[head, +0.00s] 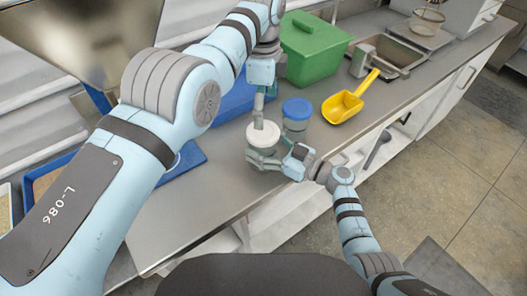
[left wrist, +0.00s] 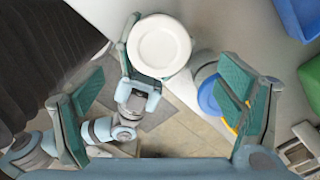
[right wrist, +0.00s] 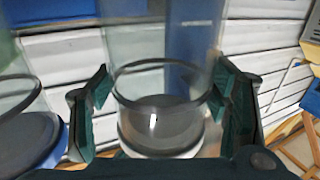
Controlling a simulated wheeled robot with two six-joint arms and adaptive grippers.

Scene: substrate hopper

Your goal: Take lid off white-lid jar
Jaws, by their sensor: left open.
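The white-lid jar stands near the front edge of the counter, its round white lid (head: 263,135) on top. The lid (left wrist: 159,45) shows from above in the left wrist view, ahead of and between my left fingers. My left gripper (head: 260,118) is open above the lid, fingers pointing down and apart from it. My right gripper (head: 280,163) comes from the front at jar height. In the right wrist view its pads lie against both sides of the clear glass jar (right wrist: 160,95), shut on it. The jar's lower part is partly hidden by my right gripper in the head view.
A blue-lid jar (head: 296,112) stands close behind and right of the white-lid jar. A yellow scoop (head: 345,106), a green bin (head: 312,50) and a blue bin (head: 235,100) stand farther back. The counter (head: 185,215) is clear at the front left.

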